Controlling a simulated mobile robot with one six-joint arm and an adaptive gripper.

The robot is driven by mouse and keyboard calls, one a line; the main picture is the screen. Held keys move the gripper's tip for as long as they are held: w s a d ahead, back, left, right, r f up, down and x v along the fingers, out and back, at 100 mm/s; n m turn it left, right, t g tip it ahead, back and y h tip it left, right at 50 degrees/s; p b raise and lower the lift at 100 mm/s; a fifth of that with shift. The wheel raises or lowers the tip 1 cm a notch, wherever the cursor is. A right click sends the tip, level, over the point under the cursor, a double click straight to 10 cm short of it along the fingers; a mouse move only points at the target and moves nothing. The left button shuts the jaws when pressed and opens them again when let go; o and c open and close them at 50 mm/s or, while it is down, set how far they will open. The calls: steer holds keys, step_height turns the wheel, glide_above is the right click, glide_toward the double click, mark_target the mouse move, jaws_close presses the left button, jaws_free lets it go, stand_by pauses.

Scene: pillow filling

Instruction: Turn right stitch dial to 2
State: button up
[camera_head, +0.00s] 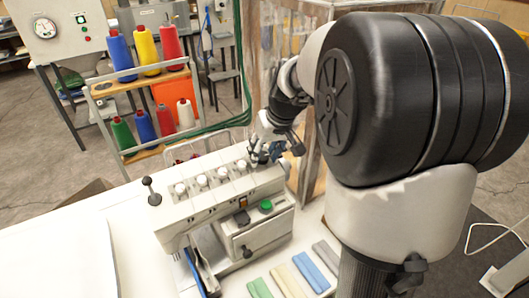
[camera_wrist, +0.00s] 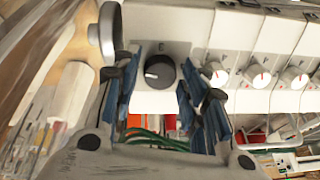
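The sewing machine (camera_head: 215,205) stands on a white table with a row of white dials along its top. My gripper (camera_head: 268,152) is at the right end of that row and hides the dial there. In the wrist view a black round dial (camera_wrist: 155,73) sits on the white panel between the blue-padded fingers of my gripper (camera_wrist: 158,88). The fingers are spread on either side of the dial, with a gap at the right; contact at the left cannot be told. I cannot read the dial's setting.
Several white dials with red marks (camera_wrist: 258,78) stand beside the black dial. A green button (camera_head: 265,206) is on the machine's front. Coloured fabric strips (camera_head: 312,270) lie on the table. A thread rack (camera_head: 140,80) stands behind, and a wooden-framed clear panel (camera_head: 310,140) is close to my arm.

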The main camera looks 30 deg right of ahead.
steer(key=shift+o, duration=0.6)
steer(key=shift+r, duration=0.1)
steer(key=shift+r, duration=0.3)
steer(key=v, duration=1.1)
steer(key=shift+s, duration=0.15)
